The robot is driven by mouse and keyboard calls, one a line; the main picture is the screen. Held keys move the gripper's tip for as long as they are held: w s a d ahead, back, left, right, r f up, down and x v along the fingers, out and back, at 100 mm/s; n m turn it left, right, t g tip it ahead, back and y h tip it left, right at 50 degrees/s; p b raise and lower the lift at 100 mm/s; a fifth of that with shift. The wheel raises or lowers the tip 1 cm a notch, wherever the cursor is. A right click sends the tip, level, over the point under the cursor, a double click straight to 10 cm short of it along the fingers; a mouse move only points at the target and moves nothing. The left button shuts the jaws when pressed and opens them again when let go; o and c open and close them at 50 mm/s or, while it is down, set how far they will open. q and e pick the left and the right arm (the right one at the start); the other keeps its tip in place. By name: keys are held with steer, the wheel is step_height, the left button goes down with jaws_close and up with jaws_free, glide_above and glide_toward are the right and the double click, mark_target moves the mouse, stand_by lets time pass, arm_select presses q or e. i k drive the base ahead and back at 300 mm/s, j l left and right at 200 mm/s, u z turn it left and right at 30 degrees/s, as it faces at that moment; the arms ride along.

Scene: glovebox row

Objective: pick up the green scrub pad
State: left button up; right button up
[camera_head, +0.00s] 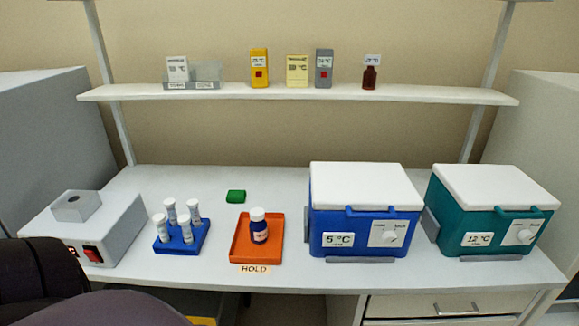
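Dark parts of my own body show at the lower left.
A blue rack (184,244) of white tubes and a grey device (90,232) stand left. Blue (335,222) and teal (470,218) coolers stand right. A shelf (300,94) spans above. Bench around the pad is clear.

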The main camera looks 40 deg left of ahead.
mark_target(236, 197)
steer(key=u, duration=1.8)
